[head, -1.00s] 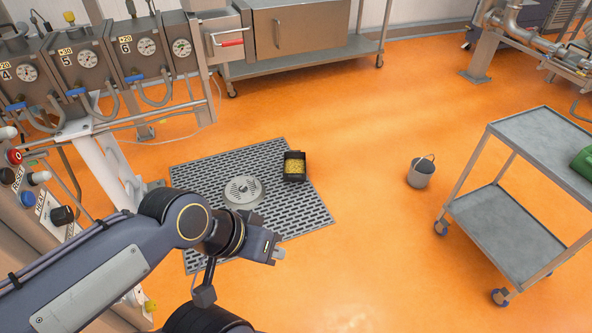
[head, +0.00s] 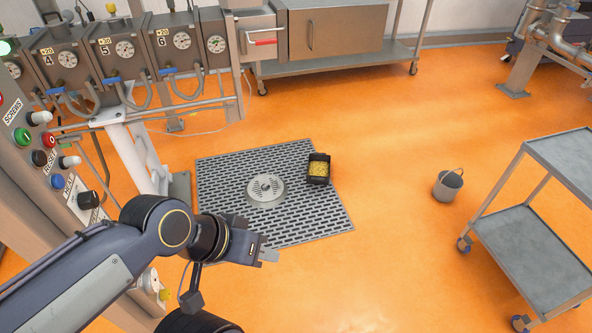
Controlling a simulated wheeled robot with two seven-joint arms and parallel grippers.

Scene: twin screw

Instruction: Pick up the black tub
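The black tub (head: 318,178) stands on the grey floor grate (head: 325,215), near its right edge, in the head view. It holds yellow pellets. A round metal disc (head: 266,190) lies on the grate to the left of the tub. My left gripper (head: 268,254) is in front of the grate's near edge in the picture, apart from the tub and to its lower left. Its fingers are small and seen from the side, so their opening cannot be told. My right gripper is out of view.
A control panel (head: 45,165) and a row of gauges (head: 125,50) stand at the left. A grey bucket (head: 447,184) is on the floor to the right, near a two-shelf trolley (head: 530,245). A steel cabinet (head: 335,32) stands at the back. The orange floor between grate and bucket is clear.

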